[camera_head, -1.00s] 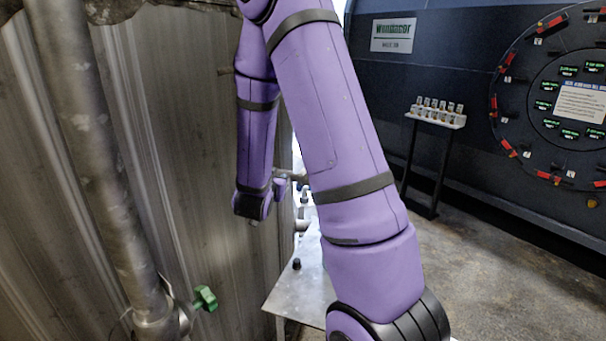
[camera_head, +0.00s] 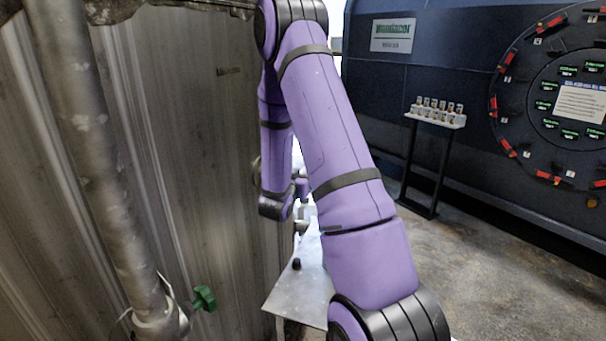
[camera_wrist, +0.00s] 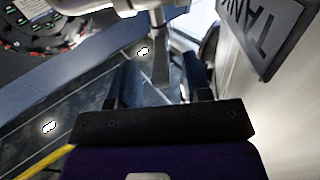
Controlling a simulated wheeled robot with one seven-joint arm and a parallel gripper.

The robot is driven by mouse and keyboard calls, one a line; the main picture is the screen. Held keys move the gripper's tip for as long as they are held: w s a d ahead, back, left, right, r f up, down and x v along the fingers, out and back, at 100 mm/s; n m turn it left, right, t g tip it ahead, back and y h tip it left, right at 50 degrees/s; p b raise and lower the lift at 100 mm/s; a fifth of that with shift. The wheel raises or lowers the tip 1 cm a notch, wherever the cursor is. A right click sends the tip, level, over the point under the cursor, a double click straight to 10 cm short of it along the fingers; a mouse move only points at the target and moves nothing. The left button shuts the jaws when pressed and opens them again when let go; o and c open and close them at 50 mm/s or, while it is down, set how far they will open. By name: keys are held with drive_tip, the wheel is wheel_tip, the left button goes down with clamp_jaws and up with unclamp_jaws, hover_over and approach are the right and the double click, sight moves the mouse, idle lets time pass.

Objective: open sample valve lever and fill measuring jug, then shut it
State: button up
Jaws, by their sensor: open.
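My gripper (camera_wrist: 161,64) is open in the wrist view, its two dark fingers apart. A grey metal upright (camera_wrist: 160,48) shows in the gap between the fingers, below a pale pipe (camera_wrist: 92,5). I cannot tell whether the upright is the sample valve lever, how deep it lies, or whether the fingers touch it. In the head view my arm hides the gripper and most of the fittings. Part of a pale fitting (camera_head: 301,227) shows beside my arm, above a metal shelf (camera_head: 292,288). I cannot make out the measuring jug in either view.
A green valve handle (camera_head: 204,298) sits by a thick pipe (camera_head: 90,150) on the left. A corrugated metal wall (camera_head: 190,150) stands close to my arm. A tank sign (camera_wrist: 262,28) is at the wrist view's upper right. A stand with small containers (camera_head: 437,117) is farther right, with open floor before it.

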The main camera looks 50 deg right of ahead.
drive_tip(key=shift+x, duration=1.2)
clamp_jaws()
